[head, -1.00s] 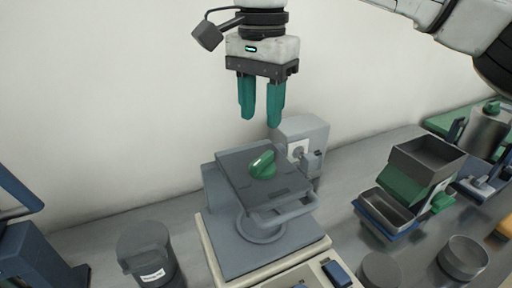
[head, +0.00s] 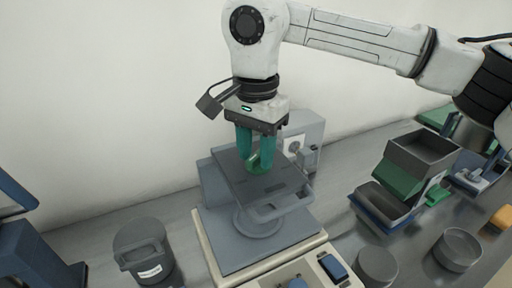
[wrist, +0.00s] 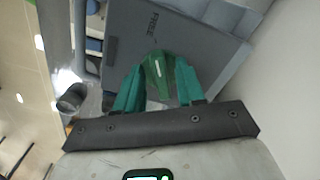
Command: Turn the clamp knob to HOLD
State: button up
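The green clamp knob (head: 256,166) sits on the grey plate (head: 232,172) on top of the clamp device. My gripper (head: 255,161) points down over the plate, with its two teal fingers on either side of the knob. In the wrist view the knob (wrist: 158,75) shows between the spread fingers, with narrow gaps beside it. The fingers look open and not closed on it. A dark label on the plate (wrist: 205,45), seemingly reading FREE, shows beyond the knob. The HOLD marking cannot be made out, and the fingers partly hide the knob in the head view.
A grey box (head: 304,130) stands close behind the clamp. A handle (head: 283,208) juts out at the plate's front. A dark lidded canister (head: 143,246) stands at left. Trays (head: 380,206) and round dishes (head: 457,248) stand at right. The wall is behind.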

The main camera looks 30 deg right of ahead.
grip_shut()
jog(key=shift+m, duration=0.4)
jog(key=m, duration=0.5)
jog(key=shift+w+m, duration=0.25)
jog(key=shift+m, duration=0.15)
jog(key=m, duration=0.6)
jog(key=shift+w+b, duration=0.2)
jog(key=shift+b, duration=0.1)
jog(key=m, duration=0.3)
jog(key=shift+w+d+m, duration=0.1)
jog(key=shift+d+m, duration=0.05)
jog(key=shift+m, duration=0.25)
jog(key=m, duration=0.3)
jog(key=shift+d+m+b, duration=0.1)
jog(key=shift+m+b, duration=0.3)
jog(key=m, duration=0.4)
jog(key=shift+d+b, duration=0.15)
jog(key=shift+b, duration=0.2)
jog(key=shift+d+m+b, duration=0.1)
jog(key=shift+m+b, duration=0.2)
jog(key=shift+m, duration=1.4)
